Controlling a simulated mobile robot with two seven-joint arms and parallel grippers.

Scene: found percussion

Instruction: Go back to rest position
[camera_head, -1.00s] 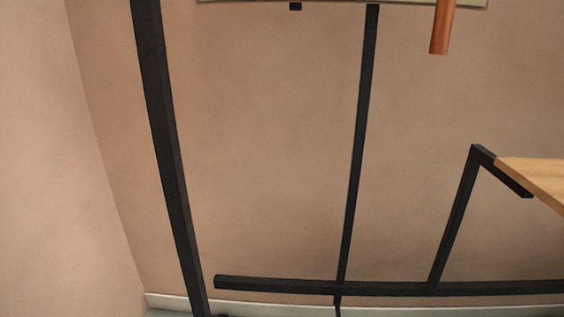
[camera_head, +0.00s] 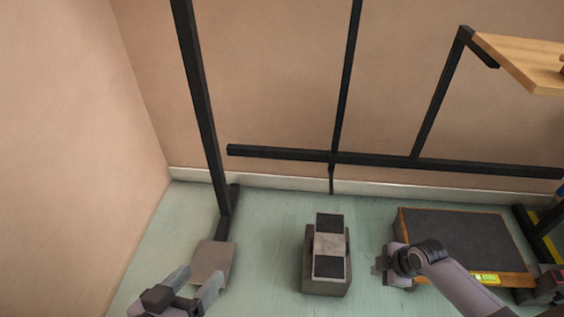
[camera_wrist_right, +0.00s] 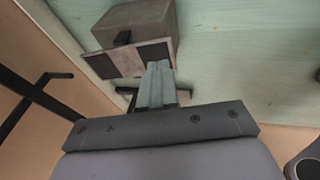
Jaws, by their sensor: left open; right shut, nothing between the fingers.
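In the head view my left gripper (camera_head: 198,279) is at the bottom left, its two fingers spread with nothing between them. A flat grey-brown plate lies just beyond its fingertips. My right gripper (camera_head: 380,265) is at the lower right, in front of the left side of a dark-topped box. In the right wrist view its two fingers (camera_wrist_right: 157,85) are together and hold nothing. They overlap the view of a grey block with dark pads, and I cannot tell the exact gap from it.
The grey block (camera_head: 326,288) stands on the pale green floor between my grippers. The flat plate (camera_head: 213,262) is near a black metal frame (camera_head: 203,110). The dark-topped box (camera_head: 460,236) is at right. A wooden shelf (camera_head: 525,62) juts in above it.

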